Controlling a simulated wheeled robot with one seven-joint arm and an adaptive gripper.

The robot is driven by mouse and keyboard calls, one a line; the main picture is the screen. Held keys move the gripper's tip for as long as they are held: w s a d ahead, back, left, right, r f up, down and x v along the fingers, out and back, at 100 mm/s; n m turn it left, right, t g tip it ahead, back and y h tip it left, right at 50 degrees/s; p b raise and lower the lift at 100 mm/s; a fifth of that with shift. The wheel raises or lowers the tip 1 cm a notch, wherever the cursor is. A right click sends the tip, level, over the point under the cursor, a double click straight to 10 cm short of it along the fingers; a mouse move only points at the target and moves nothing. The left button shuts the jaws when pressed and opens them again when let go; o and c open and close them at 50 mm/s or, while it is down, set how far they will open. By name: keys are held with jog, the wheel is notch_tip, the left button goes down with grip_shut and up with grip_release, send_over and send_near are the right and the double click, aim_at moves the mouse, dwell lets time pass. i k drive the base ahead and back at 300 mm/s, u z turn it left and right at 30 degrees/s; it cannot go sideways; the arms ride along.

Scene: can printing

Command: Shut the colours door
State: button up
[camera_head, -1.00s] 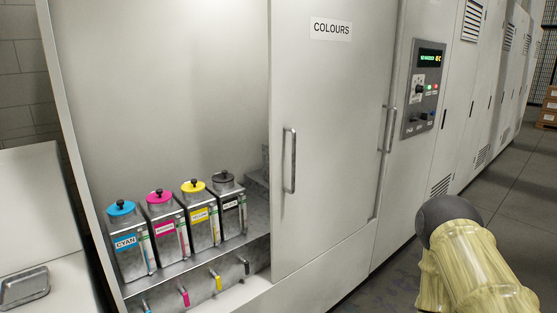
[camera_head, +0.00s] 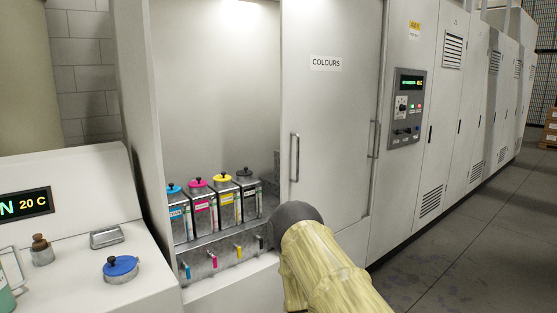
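The colours door (camera_head: 335,120) is a pale sliding-type panel labelled COLOURS, on the right part of the cabinet. It has a vertical metal handle (camera_head: 294,157) near its left edge. To its left the cabinet bay (camera_head: 215,90) stands open. Inside are cyan (camera_head: 178,218), magenta (camera_head: 203,214), yellow (camera_head: 227,206) and black (camera_head: 249,198) ink containers on a metal shelf with small taps. My arm shows at the lower middle, in front of the door's lower part. My gripper is not in view.
A white bench (camera_head: 80,255) at left carries a blue-lidded pot (camera_head: 120,268), a small metal tray (camera_head: 106,238) and a brown-topped jar (camera_head: 41,250). A control panel (camera_head: 406,110) is right of the door. Grey floor (camera_head: 470,245) at right is clear.

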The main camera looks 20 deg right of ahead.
aim_at(327, 47)
jog(key=u, duration=0.45)
jog(key=i, duration=1.1)
jog(key=z, duration=0.3)
